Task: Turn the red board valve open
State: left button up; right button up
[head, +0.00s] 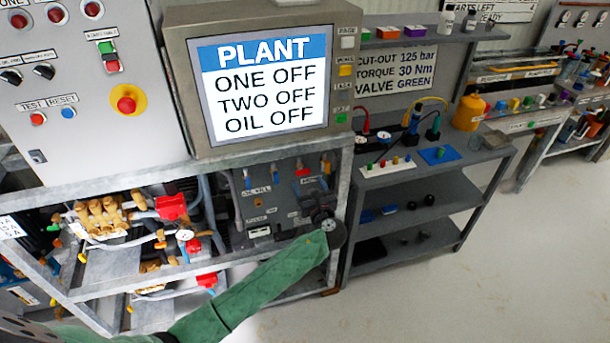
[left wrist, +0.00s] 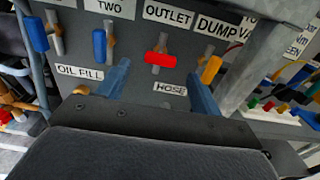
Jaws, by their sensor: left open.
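The valve board (head: 262,206) is a dark grey panel under the screen, with a row of small handles. The red board valve (left wrist: 158,59) sits under the OUTLET label, its handle lying crosswise to its grey pipe; it shows small in the head view (head: 300,168). My left gripper (head: 312,186) faces the board. In the left wrist view its two blue fingers (left wrist: 161,84) are open, one on each side below the red handle. My right gripper is not in view.
Blue valves (left wrist: 99,46) stand left of the red one and a yellow valve (left wrist: 210,70) right of it, near the right finger. A metal frame post (left wrist: 257,60) rises at the right. The screen (head: 263,85) above reads ONE OFF, TWO OFF, OIL OFF.

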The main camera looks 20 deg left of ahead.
aim_at(304, 174)
pick_arm(q)
jog(key=shift+p+x, duration=0.55)
jog(key=shift+x, duration=1.6)
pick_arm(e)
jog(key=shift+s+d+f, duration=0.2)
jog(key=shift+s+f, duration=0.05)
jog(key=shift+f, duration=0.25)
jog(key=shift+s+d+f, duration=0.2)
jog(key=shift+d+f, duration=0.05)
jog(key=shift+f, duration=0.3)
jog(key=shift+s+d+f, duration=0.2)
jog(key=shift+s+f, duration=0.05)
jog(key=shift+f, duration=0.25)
pick_arm(q)
jog(key=c, duration=1)
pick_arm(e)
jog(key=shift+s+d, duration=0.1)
